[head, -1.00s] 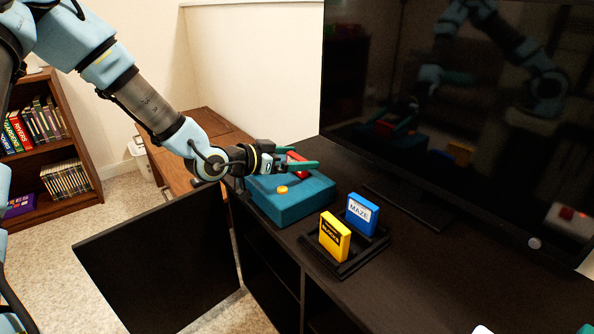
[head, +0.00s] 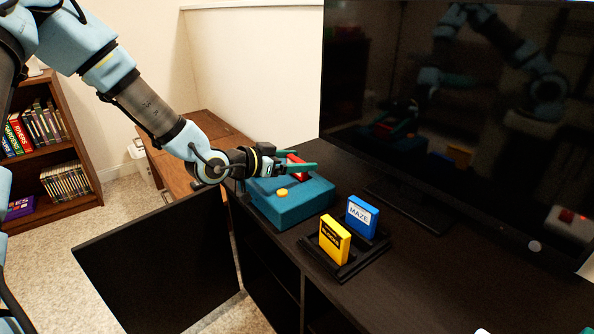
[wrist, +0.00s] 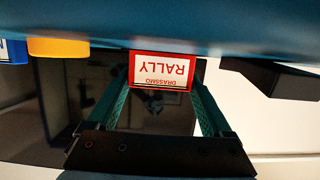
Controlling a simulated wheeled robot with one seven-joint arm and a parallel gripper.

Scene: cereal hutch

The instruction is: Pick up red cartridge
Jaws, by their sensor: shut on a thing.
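The red cartridge (head: 299,171) stands at the top of a teal console (head: 298,205) on the dark cabinet. My gripper (head: 301,164) reaches in from the left, with its green fingers on either side of the cartridge. In the wrist view, the red cartridge (wrist: 161,70) sits between the fingertips of my gripper (wrist: 163,84), shut on it. Its white label reads RALLY upside down. The cartridge's far end is hidden by the teal surface, and I cannot tell whether it is clear of the console.
A black holder (head: 344,268) in front holds a yellow cartridge (head: 334,238) and a blue MAZE cartridge (head: 361,216). A large TV (head: 450,110) stands behind. A cabinet door (head: 160,262) hangs open at the front. The cabinet top to the right is mostly clear.

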